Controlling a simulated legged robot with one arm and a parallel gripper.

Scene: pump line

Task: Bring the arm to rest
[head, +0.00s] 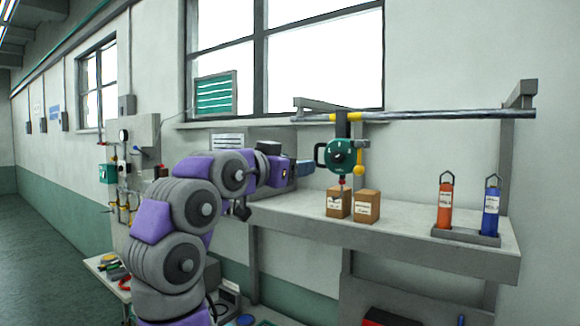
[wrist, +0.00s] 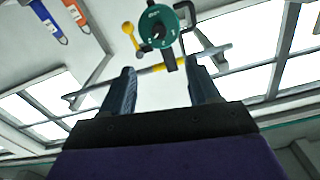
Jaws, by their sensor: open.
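My purple and grey arm reaches up from the bottom of the head view and bends to the right. My gripper (head: 303,167) is raised above the left part of the shelf (head: 420,245), left of the green hanging tool (head: 338,155). In the wrist view the two dark fingers of my gripper (wrist: 163,88) stand apart with nothing between them. The wrist picture is turned over, and the green tool (wrist: 160,28) shows beyond the fingertips. In the head view a gap shows between the fingertips and the tool.
Two cardboard boxes (head: 367,206) stand below the tool. An orange cylinder (head: 445,206) and a blue cylinder (head: 491,212) stand in a grey holder (head: 465,236) at right. A metal rail (head: 430,115) runs above the shelf. A wall panel with pipes (head: 130,170) is left of my arm.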

